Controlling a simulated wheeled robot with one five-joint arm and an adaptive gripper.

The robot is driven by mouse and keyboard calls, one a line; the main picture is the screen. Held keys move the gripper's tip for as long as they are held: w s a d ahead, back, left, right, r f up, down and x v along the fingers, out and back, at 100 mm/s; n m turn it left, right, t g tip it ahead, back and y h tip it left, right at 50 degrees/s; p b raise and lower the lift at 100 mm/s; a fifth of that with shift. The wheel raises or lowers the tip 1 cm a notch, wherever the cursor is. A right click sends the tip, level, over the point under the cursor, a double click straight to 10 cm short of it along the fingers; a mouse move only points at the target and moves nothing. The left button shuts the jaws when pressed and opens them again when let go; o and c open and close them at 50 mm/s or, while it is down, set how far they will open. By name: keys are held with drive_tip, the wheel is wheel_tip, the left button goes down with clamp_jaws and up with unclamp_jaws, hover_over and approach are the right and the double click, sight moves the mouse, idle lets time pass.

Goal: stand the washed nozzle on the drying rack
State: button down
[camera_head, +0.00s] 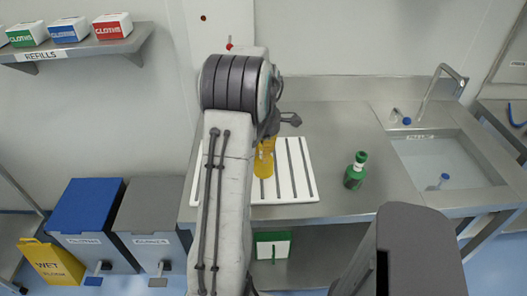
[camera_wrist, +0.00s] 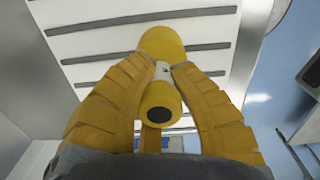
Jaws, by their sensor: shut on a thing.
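My gripper (camera_wrist: 166,67) has ochre fingers closed around the pale waist of a yellow nozzle (camera_wrist: 163,101). One end of the nozzle, with a dark hole, faces the wrist camera; its wider end points toward the white drying rack (camera_wrist: 90,18). In the head view the yellow nozzle (camera_head: 263,167) looks roughly upright over the left-middle part of the drying rack (camera_head: 305,186), partly hidden by my arm. I cannot tell whether its lower end touches the rack. The rack is white with dark parallel slots and lies on the steel counter.
A green bottle-like item (camera_head: 355,171) stands on the counter right of the rack. Bins (camera_head: 150,215) stand at lower left. Counter between rack and sink is mostly free.

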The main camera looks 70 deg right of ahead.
drive_tip(key=c, duration=1.2)
unclamp_jaws()
drive_tip(key=shift+c, duration=0.2)
drive_tip(key=shift+r, duration=0.1)
